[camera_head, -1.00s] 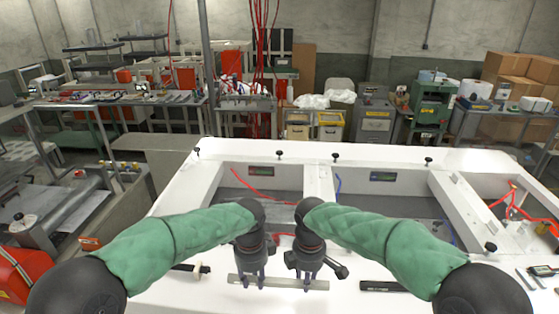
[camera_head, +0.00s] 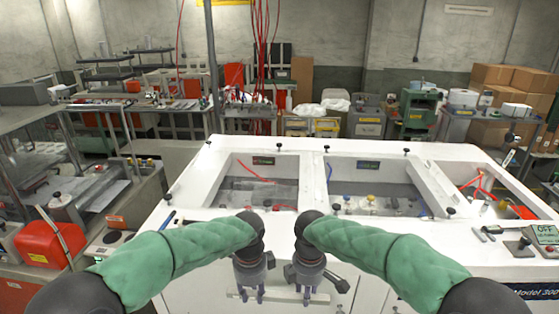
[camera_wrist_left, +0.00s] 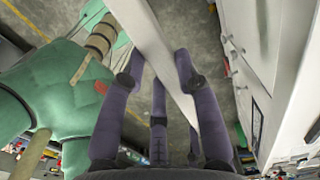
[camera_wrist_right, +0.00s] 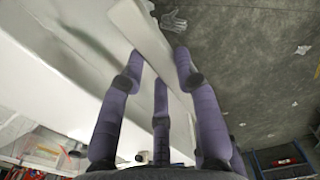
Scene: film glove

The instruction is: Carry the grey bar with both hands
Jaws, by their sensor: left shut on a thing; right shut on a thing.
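The grey bar (camera_head: 279,297) lies crosswise and roughly level low in the head view, in front of the white bench's front face. My left gripper (camera_head: 249,294) is shut on it left of its middle. My right gripper (camera_head: 308,294) is shut on it toward its right end. The bar runs between the purple fingers in the left wrist view (camera_wrist_left: 148,32) and in the right wrist view (camera_wrist_right: 140,28). Floor shows beneath it in the left wrist view. My fingers hide parts of the bar.
The white bench (camera_head: 400,234) stands directly ahead, with recessed bays holding wires and small parts. A control box marked OFF (camera_head: 545,236) sits on its right. A red container (camera_head: 48,243) and metal equipment stand at left. Cardboard boxes (camera_head: 508,78) are stacked at the back right.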

